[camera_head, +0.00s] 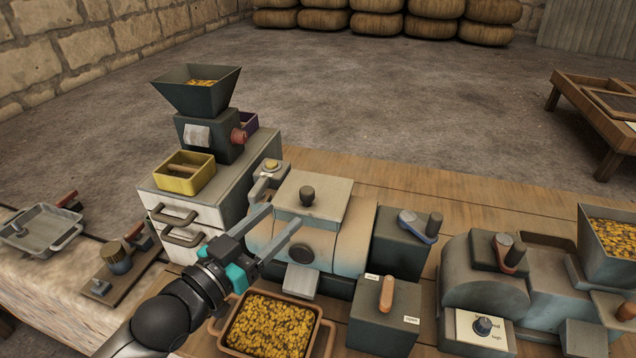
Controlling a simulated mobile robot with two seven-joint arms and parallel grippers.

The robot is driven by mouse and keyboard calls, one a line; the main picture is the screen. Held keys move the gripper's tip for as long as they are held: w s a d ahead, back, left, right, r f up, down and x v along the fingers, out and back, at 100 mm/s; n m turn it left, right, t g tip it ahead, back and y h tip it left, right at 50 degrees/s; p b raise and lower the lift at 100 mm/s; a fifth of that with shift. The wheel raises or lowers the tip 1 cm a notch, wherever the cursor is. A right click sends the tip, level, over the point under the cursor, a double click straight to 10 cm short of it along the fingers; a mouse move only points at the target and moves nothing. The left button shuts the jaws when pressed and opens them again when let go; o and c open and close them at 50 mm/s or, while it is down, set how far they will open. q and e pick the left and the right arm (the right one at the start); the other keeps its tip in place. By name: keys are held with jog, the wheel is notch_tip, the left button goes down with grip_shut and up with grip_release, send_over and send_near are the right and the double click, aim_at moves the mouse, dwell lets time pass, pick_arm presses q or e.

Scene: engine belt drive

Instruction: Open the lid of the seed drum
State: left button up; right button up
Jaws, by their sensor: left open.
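The seed drum (351,237) stands near the middle of the bench, a rounded beige and bluish body. Its pale flat lid (331,201) lies closed on top, with a dark knob (307,196) standing up from it. My left gripper (283,216) comes in from the lower left over the drum's front left side. Its two fingers are apart with nothing between them, and the tips are just short of the knob. Whether the fingers touch the drum cannot be told. My right gripper is out of view.
A tray of yellow seeds (268,325) sits in front of the drum. A box with an orange lever (386,294) and a crank box (403,242) stand to its right. A drawer cabinet (193,210) carrying a hopper (197,90) stands at left. Bench behind right is clear.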

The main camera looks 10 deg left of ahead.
aim_at(312, 189)
pick_arm(q)
jog(key=b+x, duration=0.1)
jog(key=x, duration=1.1)
jog(key=shift+w+f, duration=0.1)
jog(key=shift+w, duration=0.05)
jog(key=shift+c, duration=0.2)
grip_shut()
dwell(1.0)
